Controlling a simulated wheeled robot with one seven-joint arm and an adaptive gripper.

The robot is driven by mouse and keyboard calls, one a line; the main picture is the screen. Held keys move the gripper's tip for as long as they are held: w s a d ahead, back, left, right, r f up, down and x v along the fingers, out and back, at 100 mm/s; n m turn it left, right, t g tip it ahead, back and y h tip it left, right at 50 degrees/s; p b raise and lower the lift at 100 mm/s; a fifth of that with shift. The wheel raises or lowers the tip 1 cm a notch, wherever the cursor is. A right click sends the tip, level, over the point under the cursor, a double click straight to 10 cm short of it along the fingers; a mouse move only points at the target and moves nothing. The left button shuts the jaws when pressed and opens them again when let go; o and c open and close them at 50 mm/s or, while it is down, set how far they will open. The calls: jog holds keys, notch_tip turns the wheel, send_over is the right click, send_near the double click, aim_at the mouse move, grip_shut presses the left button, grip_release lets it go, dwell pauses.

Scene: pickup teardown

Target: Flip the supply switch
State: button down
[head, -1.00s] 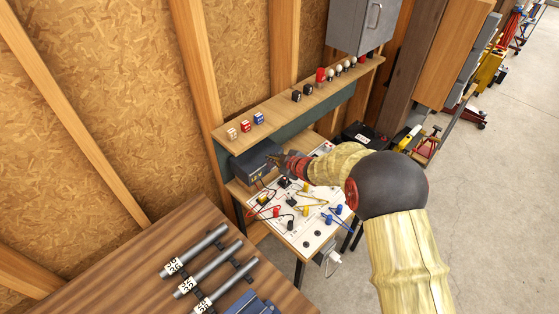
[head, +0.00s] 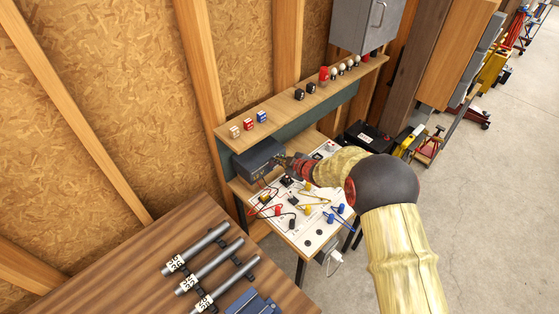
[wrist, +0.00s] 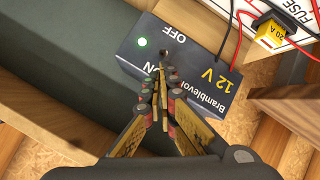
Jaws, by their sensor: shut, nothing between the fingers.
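The supply is a dark grey-blue box marked 12 V (head: 257,158) at the back left of the small bench. It fills the upper middle of the wrist view (wrist: 205,62), its lettering upside down. In the head view my gripper (head: 282,161) is at the box's right end.
A white board (head: 318,235) with coloured leads and plugs lies in front of the supply. A yellow 20 A fuse (wrist: 269,34) with red and black leads is near the box. A wooden shelf (head: 285,112) with small blocks runs above. A brown table (head: 150,262) holds metal rods.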

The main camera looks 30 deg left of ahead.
jog(key=shift+s+d+f+t+y+b, duration=0.15)
jog(key=shift+d+f+y+b, duration=0.35)
jog(key=shift+b, duration=1.5)
jog(key=shift+s+d+f+t+y+b, duration=0.2)
jog(key=shift+y+b, duration=0.5)
jog(key=shift+b, duration=1.25)
jog(key=y+b, duration=0.1)
jog(key=b, duration=0.2)
jog(key=f+t+y+b, duration=0.1)
jog(key=b, duration=0.3)
jog(key=d+y+b, duration=0.1)
jog(key=b, duration=0.3)
jog(key=shift+f+m+t+y, duration=0.3)
jog(key=shift+t, duration=0.05)
jog(key=shift+a, duration=0.1)
